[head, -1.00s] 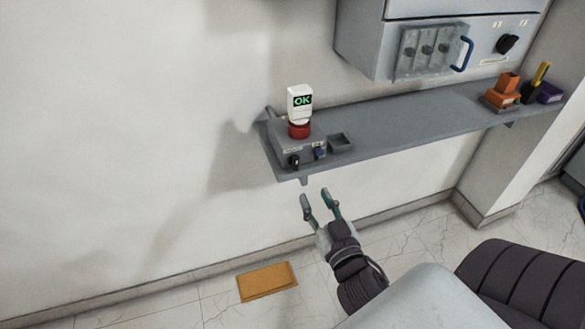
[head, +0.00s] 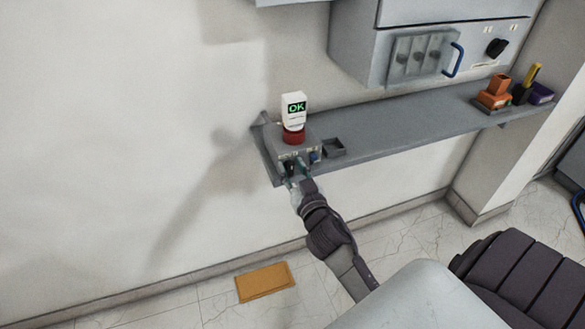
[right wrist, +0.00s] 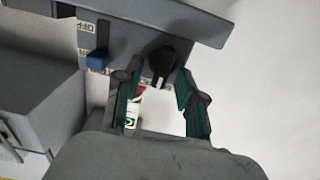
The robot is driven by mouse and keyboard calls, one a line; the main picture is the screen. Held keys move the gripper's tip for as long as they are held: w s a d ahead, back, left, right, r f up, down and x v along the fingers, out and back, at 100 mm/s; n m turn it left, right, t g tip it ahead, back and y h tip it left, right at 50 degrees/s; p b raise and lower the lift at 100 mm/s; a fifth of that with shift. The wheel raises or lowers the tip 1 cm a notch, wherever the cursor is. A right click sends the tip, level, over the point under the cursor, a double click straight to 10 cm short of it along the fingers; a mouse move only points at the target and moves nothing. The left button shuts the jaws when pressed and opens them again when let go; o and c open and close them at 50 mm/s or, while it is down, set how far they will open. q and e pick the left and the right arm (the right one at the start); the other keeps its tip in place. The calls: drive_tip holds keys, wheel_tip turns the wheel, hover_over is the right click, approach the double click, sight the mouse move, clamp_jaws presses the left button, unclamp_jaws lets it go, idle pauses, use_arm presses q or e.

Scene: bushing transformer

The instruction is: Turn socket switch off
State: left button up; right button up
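A grey socket box (head: 311,150) sits at the left end of the wall shelf. Its front carries a black rotary switch (head: 290,167) and a blue switch (head: 315,156). A white tester (head: 293,106) showing a green "OK" stands on the red socket (head: 294,137) on top. My right gripper (head: 295,175) is at the box front, by the black switch. In the right wrist view, the black switch (right wrist: 161,62) lies between the parted fingers (right wrist: 159,80), with gaps visible beside it. The blue switch (right wrist: 97,60) is to its left. My left gripper is out of view.
The grey shelf (head: 420,120) runs right along the wall. Orange and purple holders (head: 495,90) stand at the far right. A grey cabinet (head: 400,55) hangs above. A brown mat (head: 264,282) lies on the floor.

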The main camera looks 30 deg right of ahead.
clamp_jaws()
drive_tip(key=shift+n, duration=0.4)
drive_tip(key=n, duration=0.3)
drive_tip(key=shift+a+n+p, duration=0.15)
drive_tip(key=shift+n+p, duration=0.15)
drive_tip(key=shift+p, duration=0.1)
drive_tip(key=n, duration=0.4)
drive_tip(key=shift+w+a+f+n, duration=0.1)
drive_tip(key=shift+a+n, duration=0.1)
drive_tip(key=shift+n, duration=0.1)
drive_tip(key=n, duration=0.4)
drive_tip(key=shift+a+f, duration=0.1)
drive_tip(key=shift+f, duration=0.1)
drive_tip(key=shift+f+n, duration=0.15)
drive_tip(key=shift+n, duration=1.1)
drive_tip(key=shift+f+n, duration=0.1)
drive_tip(key=shift+n, duration=1.15)
